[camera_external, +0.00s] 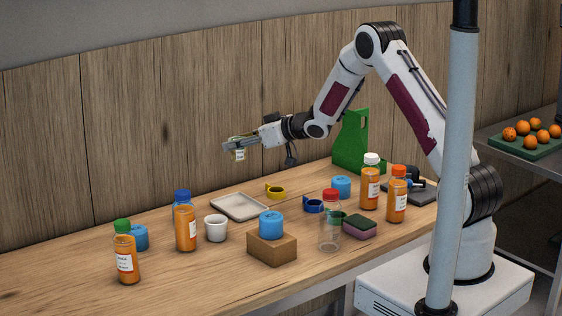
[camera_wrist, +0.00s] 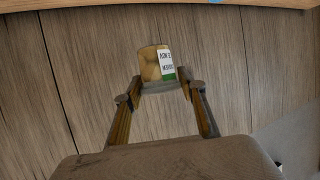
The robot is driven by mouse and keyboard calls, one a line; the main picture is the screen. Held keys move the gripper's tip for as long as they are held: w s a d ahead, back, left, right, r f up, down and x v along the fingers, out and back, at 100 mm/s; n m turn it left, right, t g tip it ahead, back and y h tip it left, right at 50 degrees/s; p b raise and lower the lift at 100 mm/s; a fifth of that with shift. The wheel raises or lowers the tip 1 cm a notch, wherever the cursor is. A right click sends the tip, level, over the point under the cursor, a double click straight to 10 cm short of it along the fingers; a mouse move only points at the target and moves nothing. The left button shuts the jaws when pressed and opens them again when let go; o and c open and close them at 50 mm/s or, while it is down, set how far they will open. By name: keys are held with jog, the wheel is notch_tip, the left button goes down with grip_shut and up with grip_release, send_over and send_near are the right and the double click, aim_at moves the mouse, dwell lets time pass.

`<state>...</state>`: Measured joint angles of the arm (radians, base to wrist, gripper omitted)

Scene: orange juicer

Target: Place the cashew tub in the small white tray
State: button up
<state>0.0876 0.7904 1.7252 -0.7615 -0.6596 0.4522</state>
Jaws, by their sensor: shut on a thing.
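My gripper (camera_external: 236,145) is shut on the cashew tub (camera_external: 239,155), a small tub with a white label, held in the air above the back of the table. In the wrist view the tub (camera_wrist: 150,64) sits between the two fingertips (camera_wrist: 160,90), with its tan contents and a white and green label showing. The small white tray (camera_external: 239,206) lies flat and empty on the table, well below the tub. The tray is not seen in the wrist view.
A white cup (camera_external: 216,228) and a blue-capped juice bottle (camera_external: 185,222) stand near the tray's front and left. A yellow ring-shaped item (camera_external: 275,191) lies at its right. A brown box (camera_external: 272,249) with a blue tub (camera_external: 271,224) on top is in front. The wooden wall (camera_external: 130,140) rises close behind.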

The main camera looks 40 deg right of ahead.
aim_at(245, 156)
jog(key=shift+a+f, duration=0.15)
jog(key=shift+f, duration=2.1)
jog(key=shift+f, duration=3.1)
jog(key=shift+f, duration=1.9)
jog(key=shift+f, duration=0.1)
jog(key=o, duration=1.1)
jog(key=shift+s, duration=0.1)
